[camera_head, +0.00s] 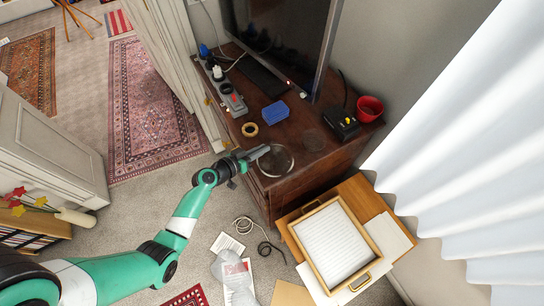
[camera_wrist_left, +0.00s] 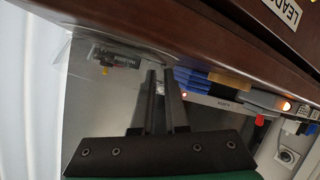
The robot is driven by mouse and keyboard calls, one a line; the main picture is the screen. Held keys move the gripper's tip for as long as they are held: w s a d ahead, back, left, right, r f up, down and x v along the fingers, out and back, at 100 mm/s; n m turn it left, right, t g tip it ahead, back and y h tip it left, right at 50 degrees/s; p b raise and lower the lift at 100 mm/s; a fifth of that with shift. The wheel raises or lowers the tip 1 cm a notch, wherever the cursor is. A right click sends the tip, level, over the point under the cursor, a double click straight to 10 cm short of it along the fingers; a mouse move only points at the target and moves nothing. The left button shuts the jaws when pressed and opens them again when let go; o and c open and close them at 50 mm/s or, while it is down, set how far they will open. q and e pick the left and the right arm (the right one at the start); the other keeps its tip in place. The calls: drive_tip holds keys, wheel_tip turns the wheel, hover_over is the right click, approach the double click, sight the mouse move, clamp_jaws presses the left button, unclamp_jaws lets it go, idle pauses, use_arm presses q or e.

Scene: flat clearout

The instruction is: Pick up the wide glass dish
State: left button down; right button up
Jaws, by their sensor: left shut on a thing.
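The wide glass dish (camera_head: 277,161) is a clear, round, shallow piece at the near edge of the dark wooden dresser (camera_head: 300,178). My left gripper (camera_head: 262,152) reaches in from the left and is shut on the dish at its upper left rim. In the left wrist view the two dark fingers (camera_wrist_left: 164,100) stand close together. The clear glass is hard to make out there. I cannot tell whether the dish rests on the dresser or is slightly raised. My right gripper is not in view.
On the dresser are a tape roll (camera_head: 250,129), a blue box (camera_head: 276,113), a power strip (camera_head: 234,102), a black box (camera_head: 341,124), a red bowl (camera_head: 369,109) and a screen (camera_head: 285,35). A wooden tray (camera_head: 373,244) sits lower right. Cables and papers lie on the floor.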

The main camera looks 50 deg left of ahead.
use_arm(q)
drive_tip(key=shift+f, duration=0.1)
drive_tip(key=r, duration=0.1)
drive_tip(key=r+p, duration=0.1)
drive_tip(key=r, duration=0.1)
drive_tip(key=r+p, duration=0.1)
drive_tip(key=shift+s+d+r, duration=0.35)
drive_tip(key=shift+d+r, duration=0.05)
drive_tip(key=s+d+r+p, duration=0.4)
drive_tip(key=s+d+r, duration=0.4)
drive_tip(key=d, duration=0.2)
drive_tip(key=shift+d+r, duration=0.2)
drive_tip(key=shift+f+h, duration=0.1)
drive_tip(key=shift+h, duration=0.2)
